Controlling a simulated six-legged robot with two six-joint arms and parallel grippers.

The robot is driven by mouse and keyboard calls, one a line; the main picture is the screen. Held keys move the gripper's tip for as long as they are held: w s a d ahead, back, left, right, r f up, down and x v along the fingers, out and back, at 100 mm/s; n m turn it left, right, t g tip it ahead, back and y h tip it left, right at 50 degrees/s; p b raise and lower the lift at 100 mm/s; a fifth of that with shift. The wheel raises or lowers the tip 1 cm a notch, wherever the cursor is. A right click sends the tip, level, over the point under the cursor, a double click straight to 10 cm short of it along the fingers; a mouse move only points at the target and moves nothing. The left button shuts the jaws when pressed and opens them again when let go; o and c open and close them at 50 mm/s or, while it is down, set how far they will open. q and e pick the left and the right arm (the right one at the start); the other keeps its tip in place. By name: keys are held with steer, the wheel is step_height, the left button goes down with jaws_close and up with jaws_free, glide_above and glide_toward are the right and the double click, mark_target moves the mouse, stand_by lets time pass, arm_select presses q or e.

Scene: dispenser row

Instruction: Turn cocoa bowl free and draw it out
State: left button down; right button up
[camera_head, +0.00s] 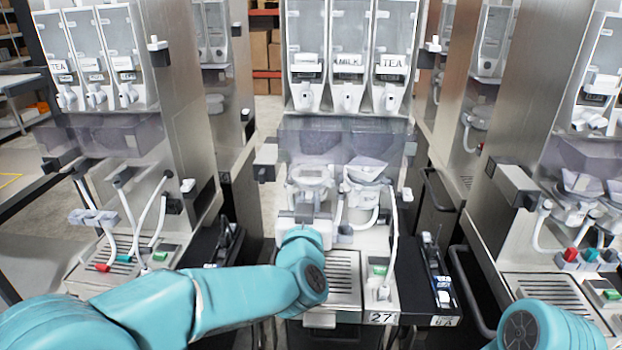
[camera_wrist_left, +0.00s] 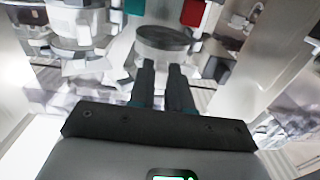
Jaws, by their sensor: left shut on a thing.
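In the head view my left arm reaches to the middle machine, and its wrist hides the fingers. In the left wrist view my left gripper (camera_wrist_left: 163,68) has its two dark fingers close together at a round, clear grey bowl-like part (camera_wrist_left: 163,42). It is shut on this part; the exact grip point is unclear. In the head view a pale bowl (camera_head: 310,177) sits under the left canister, just beyond my wrist. A second bowl (camera_head: 366,178) is to its right under the milk and tea canisters. The cocoa label is not legible. My right gripper is out of view.
The middle machine has a slotted drip tray (camera_head: 343,272) and a green switch (camera_head: 379,269). White tubes hang close to the right bowl. Similar machines stand at left (camera_head: 110,140) and right (camera_head: 595,190), with narrow gaps between. Part of my right arm shows at lower right.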

arm_select(q)
steer(key=shift+s+a+r+b, duration=0.1)
steer(key=shift+s+b, duration=0.45)
steer(key=shift+s, duration=1.6)
steer(key=s+b, duration=0.1)
steer(key=s, duration=0.8)
steer(key=shift+a, duration=0.45)
